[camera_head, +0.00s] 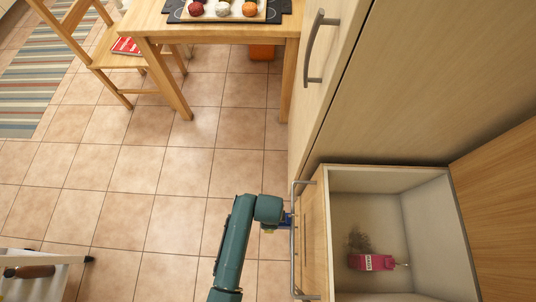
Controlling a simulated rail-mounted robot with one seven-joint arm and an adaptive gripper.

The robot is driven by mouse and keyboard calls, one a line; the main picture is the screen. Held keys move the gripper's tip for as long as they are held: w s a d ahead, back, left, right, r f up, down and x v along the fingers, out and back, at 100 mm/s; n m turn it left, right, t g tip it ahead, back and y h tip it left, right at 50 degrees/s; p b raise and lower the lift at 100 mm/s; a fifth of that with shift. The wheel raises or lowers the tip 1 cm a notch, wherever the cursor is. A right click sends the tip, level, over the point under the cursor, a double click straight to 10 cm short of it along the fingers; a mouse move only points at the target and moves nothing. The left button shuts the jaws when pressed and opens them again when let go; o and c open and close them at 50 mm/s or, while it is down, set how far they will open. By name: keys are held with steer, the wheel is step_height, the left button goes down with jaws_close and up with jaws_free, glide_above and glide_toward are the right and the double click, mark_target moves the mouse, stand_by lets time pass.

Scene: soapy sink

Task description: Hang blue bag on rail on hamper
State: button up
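My arm reaches up from the bottom middle, and my gripper (285,222) is at the left side of a pulled-out bin-like drawer (314,215), which may be the hamper. A metal rail (293,250) runs along the outside of its wooden front. My gripper is right at this rail, but whether it touches it cannot be told. Small blue and yellow patches show at the gripper; I cannot tell if they are part of the blue bag. No blue bag shows clearly. The fingers are too small and hidden to read.
A pink packet (371,262) and a dark fuzzy clump (359,240) lie inside the drawer. A tall cabinet door with a handle (316,47) stands above it. A wooden table (221,27) and chair (118,60) are at the back.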

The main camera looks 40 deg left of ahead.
steer(key=shift+f, duration=0.3)
steer(key=o, duration=1.3)
step_height(320, 180, up, 12)
